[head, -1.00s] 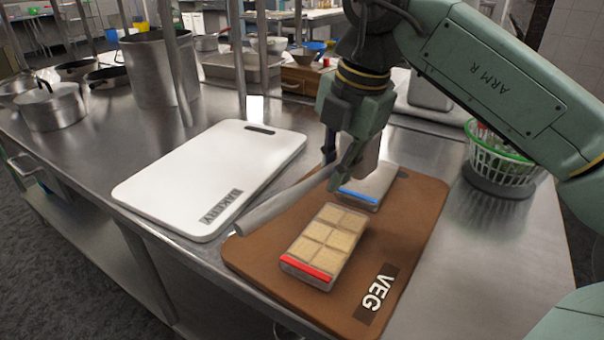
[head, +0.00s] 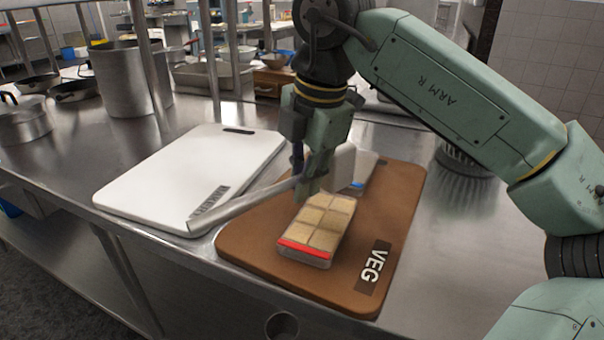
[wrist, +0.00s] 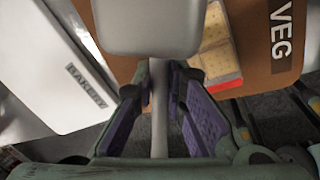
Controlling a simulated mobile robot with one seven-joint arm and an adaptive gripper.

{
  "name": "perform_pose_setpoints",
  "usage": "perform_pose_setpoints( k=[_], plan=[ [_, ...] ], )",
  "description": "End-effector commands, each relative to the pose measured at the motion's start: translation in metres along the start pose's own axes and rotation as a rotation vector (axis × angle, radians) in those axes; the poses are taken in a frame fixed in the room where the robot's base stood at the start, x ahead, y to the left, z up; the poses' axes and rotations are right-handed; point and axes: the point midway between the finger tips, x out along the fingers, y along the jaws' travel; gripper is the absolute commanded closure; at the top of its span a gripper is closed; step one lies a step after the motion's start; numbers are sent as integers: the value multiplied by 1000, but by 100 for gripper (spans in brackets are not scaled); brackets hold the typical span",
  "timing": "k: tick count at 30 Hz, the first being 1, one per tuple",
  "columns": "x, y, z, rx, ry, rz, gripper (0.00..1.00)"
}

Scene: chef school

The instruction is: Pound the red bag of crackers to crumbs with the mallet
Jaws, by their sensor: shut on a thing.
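The red-banded bag of crackers (head: 318,228) lies flat on the brown VEG board (head: 255,245), its square crackers whole. It shows partly in the wrist view (wrist: 217,50). My gripper (head: 308,180) is shut on the handle of the mallet (head: 245,203). The handle slants down to the left, its end over the edge of the white board. The pale mallet head (head: 343,165) is just right of my fingers, behind the red bag in the head view. In the wrist view the mallet head (wrist: 150,25) fills the top centre. Contact with the bag cannot be told.
A blue-banded bag (head: 362,172) lies behind the red one, partly hidden by the mallet head. The white BAKERY board (head: 185,175) lies to the left. Pots (head: 130,78) stand at the back left.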

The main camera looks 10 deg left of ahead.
Motion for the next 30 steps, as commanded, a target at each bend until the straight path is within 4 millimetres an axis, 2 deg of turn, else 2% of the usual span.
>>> perform_pose_setpoints(
  k=[11,22,23,30],
  plan=[
    [0,0,0,-1,-1,1,100],
    [39,-8,0,0,-2,0,100],
    [33,-7,0,0,-2,1,100],
    [29,-6,0,0,-1,1,100]
  ],
)
